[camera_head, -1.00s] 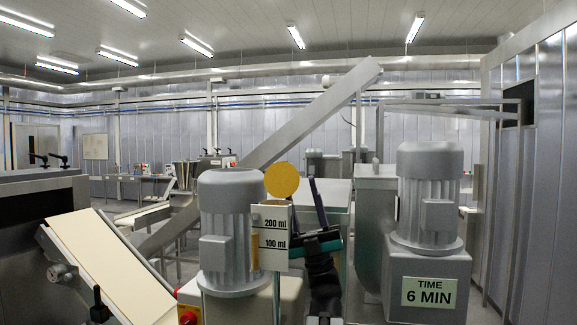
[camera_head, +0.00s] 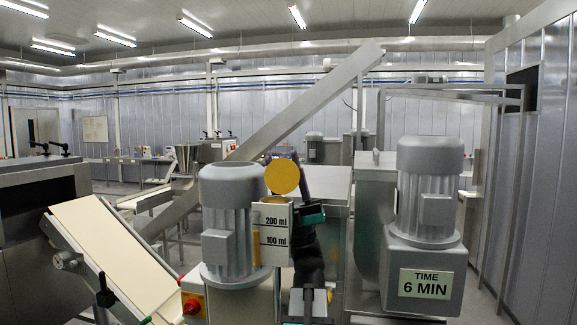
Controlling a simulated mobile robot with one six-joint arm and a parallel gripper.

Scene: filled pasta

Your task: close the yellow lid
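The yellow lid (camera_head: 282,177) is a round disc standing raised, facing me, above the top of a white measuring container (camera_head: 273,234) marked 100 ml and 200 ml. Tan content shows at the container's top and through a slot in its front. My gripper (camera_head: 303,180) is just right of the lid, with a dark finger pointing up close to the lid's right edge. I cannot tell whether it touches the lid. The finger opening is not clear from this angle.
A grey motor (camera_head: 232,215) stands directly left of the container. Another motor (camera_head: 430,190) stands at right above a "TIME 6 MIN" sign (camera_head: 425,284). A sloped cream conveyor (camera_head: 110,245) is at left. A grey metal box (camera_head: 325,190) is behind my gripper.

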